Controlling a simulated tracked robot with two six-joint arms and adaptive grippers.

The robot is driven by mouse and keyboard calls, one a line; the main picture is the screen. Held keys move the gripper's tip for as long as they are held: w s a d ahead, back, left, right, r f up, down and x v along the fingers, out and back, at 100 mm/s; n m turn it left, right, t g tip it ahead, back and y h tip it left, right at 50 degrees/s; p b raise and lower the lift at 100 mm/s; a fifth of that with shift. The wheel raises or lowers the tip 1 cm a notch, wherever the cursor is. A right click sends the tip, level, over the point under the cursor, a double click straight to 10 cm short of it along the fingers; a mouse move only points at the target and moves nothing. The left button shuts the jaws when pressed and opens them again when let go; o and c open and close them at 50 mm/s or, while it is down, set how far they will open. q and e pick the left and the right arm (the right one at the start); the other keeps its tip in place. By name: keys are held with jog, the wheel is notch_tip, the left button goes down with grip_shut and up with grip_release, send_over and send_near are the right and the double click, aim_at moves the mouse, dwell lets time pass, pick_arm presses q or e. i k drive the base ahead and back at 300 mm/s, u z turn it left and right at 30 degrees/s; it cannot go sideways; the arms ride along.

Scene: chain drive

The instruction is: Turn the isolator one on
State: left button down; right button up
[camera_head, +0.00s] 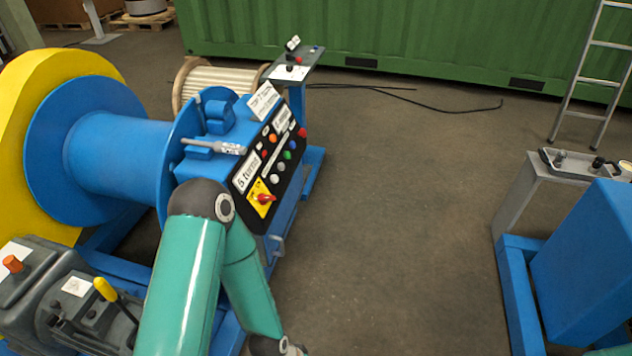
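A red rotary switch (264,198) on a yellow plate sits at the lower left of a black control panel (284,187), on the near side of the blue winch machine. It looks like an isolator; its number and exact setting are too small to read. My teal arm (185,280), which seems to be the left one, rises from the bottom, bends at an elbow just left of the panel, and runs back down to the bottom edge. Its gripper is out of the frame.
The panel also has several coloured buttons and a "5 turns" label (247,171). A blue drum (115,155) and yellow wheel (20,100) stand left. A grey lever box (75,300) is at lower left. A blue machine (590,265) stands right. The middle floor is clear.

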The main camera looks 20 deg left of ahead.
aim_at(263, 199)
jog(key=u, duration=0.1)
jog(key=i, duration=1.05)
jog(key=u, duration=0.85)
